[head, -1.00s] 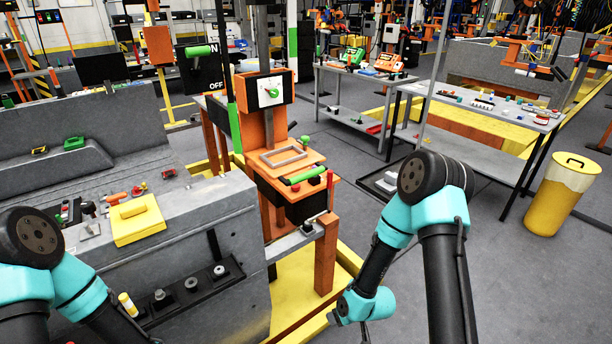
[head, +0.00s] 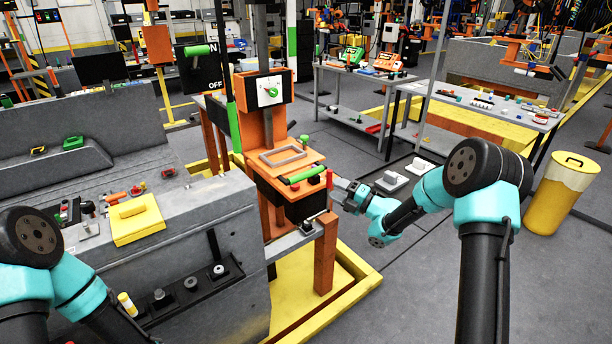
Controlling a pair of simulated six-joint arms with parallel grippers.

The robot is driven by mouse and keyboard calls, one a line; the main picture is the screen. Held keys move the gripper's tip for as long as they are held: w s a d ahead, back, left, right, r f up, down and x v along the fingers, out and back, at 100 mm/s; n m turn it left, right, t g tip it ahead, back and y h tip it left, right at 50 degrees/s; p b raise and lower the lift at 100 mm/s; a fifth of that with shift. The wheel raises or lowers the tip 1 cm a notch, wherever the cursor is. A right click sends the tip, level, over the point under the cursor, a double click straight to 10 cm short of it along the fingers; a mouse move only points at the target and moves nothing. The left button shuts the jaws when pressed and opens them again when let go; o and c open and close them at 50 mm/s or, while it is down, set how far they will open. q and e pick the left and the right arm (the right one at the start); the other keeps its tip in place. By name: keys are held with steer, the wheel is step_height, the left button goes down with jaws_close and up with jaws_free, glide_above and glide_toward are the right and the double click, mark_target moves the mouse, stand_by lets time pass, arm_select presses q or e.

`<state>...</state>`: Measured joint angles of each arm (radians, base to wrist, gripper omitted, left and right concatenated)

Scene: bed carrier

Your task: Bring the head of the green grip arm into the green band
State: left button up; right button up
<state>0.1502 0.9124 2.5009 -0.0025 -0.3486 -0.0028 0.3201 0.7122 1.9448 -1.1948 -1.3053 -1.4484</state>
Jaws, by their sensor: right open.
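A green grip (head: 303,175) lies across the front of the orange machine (head: 262,130), near its work surface. A green band (head: 234,128) runs up the machine's left post. Another green grip (head: 199,50) sticks out of the dark ON/OFF panel higher up. I cannot tell which grip carries the arm head. My right gripper (head: 340,190) is open and empty, just right of the machine's front edge, apart from the front green grip. My left gripper is outside the picture; only my left arm shows.
A red upright piece (head: 330,180) stands at the machine's right edge, close to my right gripper. A grey bench with a yellow box (head: 136,220) is on the left. A yellow bin (head: 561,190) stands at the right.

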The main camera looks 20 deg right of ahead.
mark_target(306, 175)
steer(key=x, duration=1.2)
steer(key=shift+f, duration=0.1)
jaws_close()
stand_by(0.4)
